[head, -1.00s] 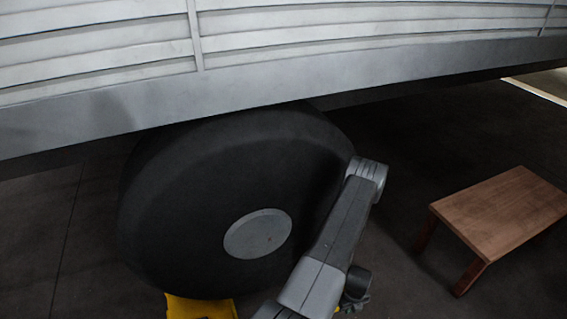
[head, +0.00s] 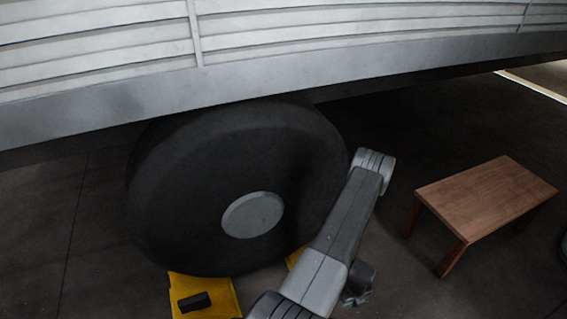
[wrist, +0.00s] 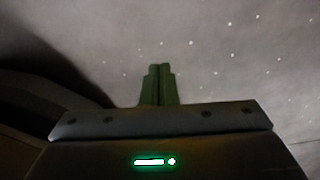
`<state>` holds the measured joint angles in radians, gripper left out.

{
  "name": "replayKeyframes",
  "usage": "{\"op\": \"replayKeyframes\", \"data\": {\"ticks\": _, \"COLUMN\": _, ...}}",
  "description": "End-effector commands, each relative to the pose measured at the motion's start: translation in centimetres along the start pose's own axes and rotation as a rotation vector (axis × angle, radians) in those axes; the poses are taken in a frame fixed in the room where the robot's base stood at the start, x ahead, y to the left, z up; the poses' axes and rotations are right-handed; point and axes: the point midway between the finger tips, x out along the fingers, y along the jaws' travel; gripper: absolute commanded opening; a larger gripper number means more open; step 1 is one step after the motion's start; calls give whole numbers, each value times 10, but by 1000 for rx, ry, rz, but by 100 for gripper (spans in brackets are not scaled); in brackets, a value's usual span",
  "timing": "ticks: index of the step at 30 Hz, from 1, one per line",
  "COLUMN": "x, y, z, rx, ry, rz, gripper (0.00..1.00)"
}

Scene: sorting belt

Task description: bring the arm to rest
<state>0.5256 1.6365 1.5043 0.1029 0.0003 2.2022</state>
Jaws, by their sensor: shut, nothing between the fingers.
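My gripper (wrist: 160,70) shows in the wrist view, its two greenish fingers pressed together with nothing between them. Behind the fingers, a pale grey surface with small bright specks fills much of the wrist view. In the head view my grey arm (head: 340,225) is folded, with a rounded joint at its upper end in front of the right side of a big black wheel (head: 180,190). A dark part beside the lower arm is too small to tell clearly.
A grey slatted body (head: 100,105) spans the top above the wheel. A yellow block (head: 225,292) with a small black piece (head: 195,302) lies below the wheel. A wooden stool (head: 485,195) stands at the right. Dark floor lies between the arm and stool.

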Motion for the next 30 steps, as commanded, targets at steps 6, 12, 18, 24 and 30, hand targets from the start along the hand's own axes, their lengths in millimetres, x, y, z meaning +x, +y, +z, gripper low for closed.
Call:
{"op": "replayKeyframes", "data": {"ticks": 6, "x": -48, "y": 0, "z": 0, "rx": -1, "ry": 0, "rz": 0, "gripper": 0}}
{"op": "replayKeyframes", "data": {"ticks": 12, "x": -64, "y": 0, "z": 5, "rx": -38, "ry": -1, "rz": 1, "gripper": 0}}
{"op": "replayKeyframes", "data": {"ticks": 18, "x": -70, "y": -1, "z": 9, "rx": -72, "ry": -1, "rz": 2, "gripper": 0}}
{"op": "replayKeyframes", "data": {"ticks": 24, "x": -71, "y": -1, "z": 9, "rx": -76, "ry": -1, "rz": 2, "gripper": 0}}
{"op": "replayKeyframes", "data": {"ticks": 30, "x": -71, "y": 0, "z": 9, "rx": -83, "ry": 1, "rz": 4, "gripper": 0}}
